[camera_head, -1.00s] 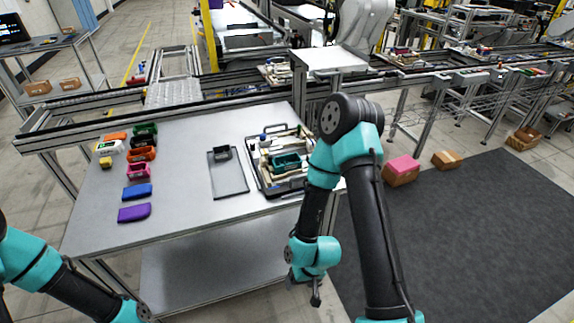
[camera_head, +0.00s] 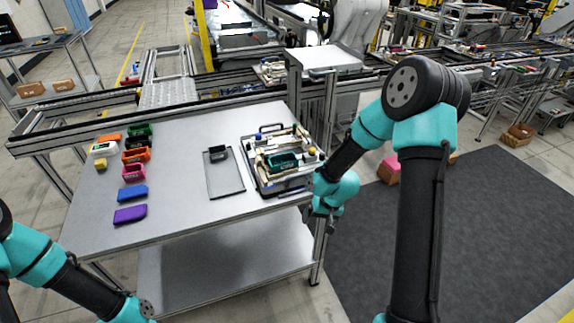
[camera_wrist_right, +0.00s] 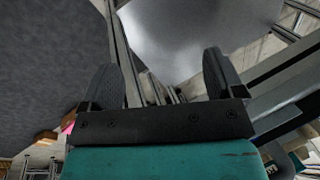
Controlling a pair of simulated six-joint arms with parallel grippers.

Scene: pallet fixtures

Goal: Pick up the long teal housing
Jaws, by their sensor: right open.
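The long teal housing (camera_head: 283,161) lies in the pallet fixture (camera_head: 260,188) on the right part of the table. My right gripper (camera_head: 322,208) hangs off the table's right edge, right of and nearer than the fixture, and is apart from the housing. In the right wrist view, the two fingers of my right gripper (camera_wrist_right: 163,82) are spread with nothing between them. The housing cannot be made out in that view. My left arm shows at the lower left, but its gripper is outside the picture.
A flat grey plate (camera_head: 226,184) with a small dark housing (camera_head: 217,153) lies left of the fixture. Coloured housings stand at the table's left, including a blue one (camera_head: 132,193) and a purple one (camera_head: 130,214). A conveyor runs behind the table (camera_head: 185,200). The table's front middle is clear.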

